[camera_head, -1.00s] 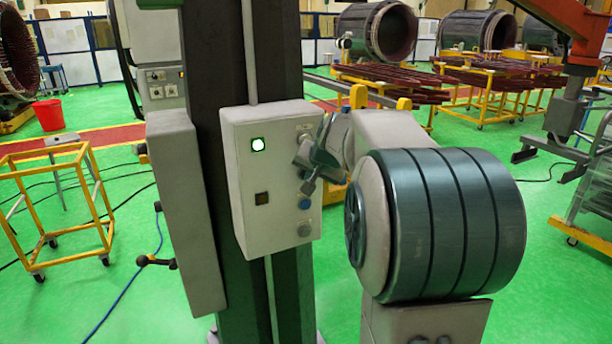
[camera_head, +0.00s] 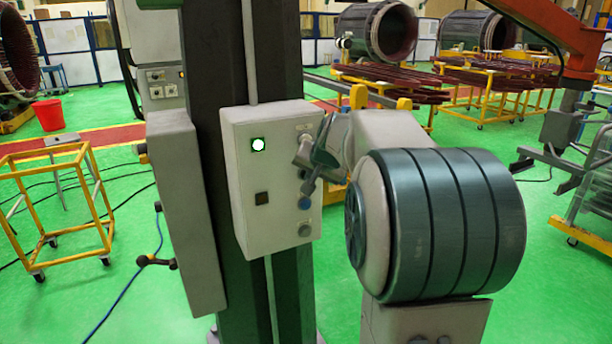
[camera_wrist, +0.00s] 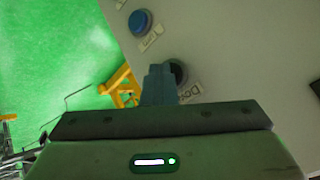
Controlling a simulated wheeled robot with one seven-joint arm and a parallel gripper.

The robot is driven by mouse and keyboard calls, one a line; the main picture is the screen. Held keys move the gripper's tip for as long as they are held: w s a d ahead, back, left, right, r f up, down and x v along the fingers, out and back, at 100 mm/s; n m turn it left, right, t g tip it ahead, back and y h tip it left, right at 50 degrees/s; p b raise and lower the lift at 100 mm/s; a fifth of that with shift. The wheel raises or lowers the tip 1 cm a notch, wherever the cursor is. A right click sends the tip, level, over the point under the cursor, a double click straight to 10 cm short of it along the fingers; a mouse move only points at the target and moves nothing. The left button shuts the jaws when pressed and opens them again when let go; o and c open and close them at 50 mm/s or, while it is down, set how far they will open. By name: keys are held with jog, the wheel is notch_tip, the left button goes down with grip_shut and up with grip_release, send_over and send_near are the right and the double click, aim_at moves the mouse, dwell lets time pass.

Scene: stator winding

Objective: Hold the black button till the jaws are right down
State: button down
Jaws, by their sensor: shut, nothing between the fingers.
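The black button (camera_wrist: 179,70) shows in the wrist view on the pale control box, beside a label reading "Down". My gripper (camera_wrist: 158,70) is shut, and its fingertips overlap the left part of the button. How far the button is pressed cannot be seen. In the head view my gripper (camera_head: 308,188) is at the right side of the control box (camera_head: 245,225) and hides the black button there. The grey jaws (camera_head: 560,128) hang below the orange arm (camera_head: 582,40) at the right, with their prongs above the green floor.
A blue button (camera_wrist: 140,21) sits near the black one; in the head view it (camera_head: 304,203) is just below my fingertips. A grey knob (camera_head: 304,230) is lower. A yellow trolley (camera_head: 55,190) stands left on open floor.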

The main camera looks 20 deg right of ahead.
jog(key=shift+s, duration=0.15)
dwell(0.7)
jog(key=shift+s+b, duration=0.55)
jog(key=shift+s, duration=0.1)
jog(key=s+b, duration=0.2)
jog(key=s, duration=0.3)
jog(key=shift+d+b, duration=0.1)
jog(key=shift+b, duration=0.25)
dwell(0.6)
